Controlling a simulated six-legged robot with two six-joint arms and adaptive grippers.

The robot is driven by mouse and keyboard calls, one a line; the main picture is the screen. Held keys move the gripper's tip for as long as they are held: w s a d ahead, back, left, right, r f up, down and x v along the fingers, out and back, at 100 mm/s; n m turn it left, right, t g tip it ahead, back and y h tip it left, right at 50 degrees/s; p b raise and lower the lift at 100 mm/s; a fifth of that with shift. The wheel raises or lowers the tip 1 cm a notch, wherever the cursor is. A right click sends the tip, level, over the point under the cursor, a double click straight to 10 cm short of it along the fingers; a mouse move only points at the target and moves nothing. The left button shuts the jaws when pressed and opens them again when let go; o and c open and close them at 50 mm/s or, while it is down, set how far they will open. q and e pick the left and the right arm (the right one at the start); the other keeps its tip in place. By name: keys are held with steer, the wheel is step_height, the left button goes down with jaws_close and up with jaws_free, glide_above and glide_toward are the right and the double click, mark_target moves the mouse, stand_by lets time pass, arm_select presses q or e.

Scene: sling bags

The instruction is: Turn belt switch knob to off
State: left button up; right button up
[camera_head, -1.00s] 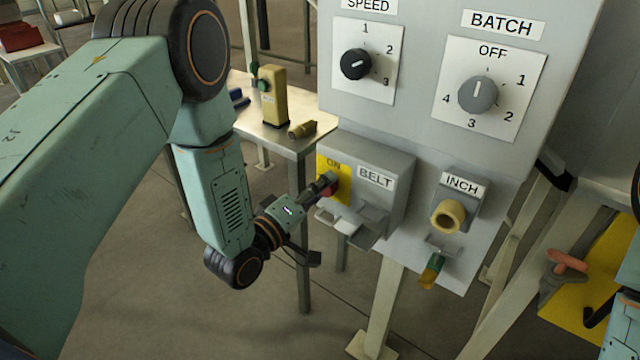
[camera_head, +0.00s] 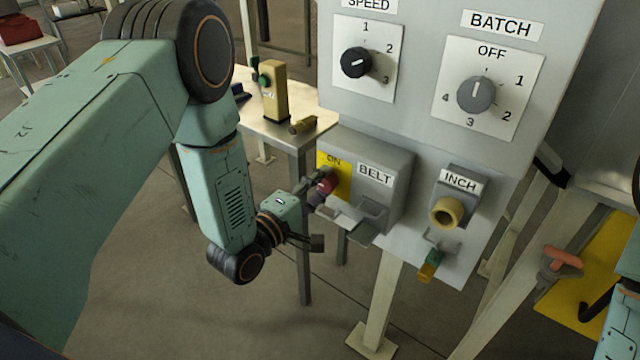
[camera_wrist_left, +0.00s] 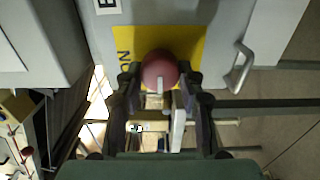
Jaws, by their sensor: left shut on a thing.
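The belt switch is a grey box with a BELT label (camera_head: 376,176) and a yellow plate (camera_head: 341,163) marked ON on its left face. A red knob (camera_head: 325,184) stands out from the yellow plate. My left gripper (camera_head: 314,190) is at the knob, shut on it. In the left wrist view the round red knob (camera_wrist_left: 160,72) sits between the two dark fingers (camera_wrist_left: 162,85), with a pale line on it. The fingers partly hide the yellow plate (camera_wrist_left: 190,42). My right gripper does not show clearly; only a bit of my right arm shows at the right edge.
Above are the SPEED dial (camera_head: 356,62) and BATCH dial (camera_head: 476,95). A metal bracket (camera_head: 362,222) juts out below the belt box. A metal table (camera_head: 290,133) with small parts stands behind.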

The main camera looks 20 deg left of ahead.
arm_select(q)
steer(key=o, duration=1.2)
steer(key=shift+c, duration=0.2)
steer(key=v, duration=1.2)
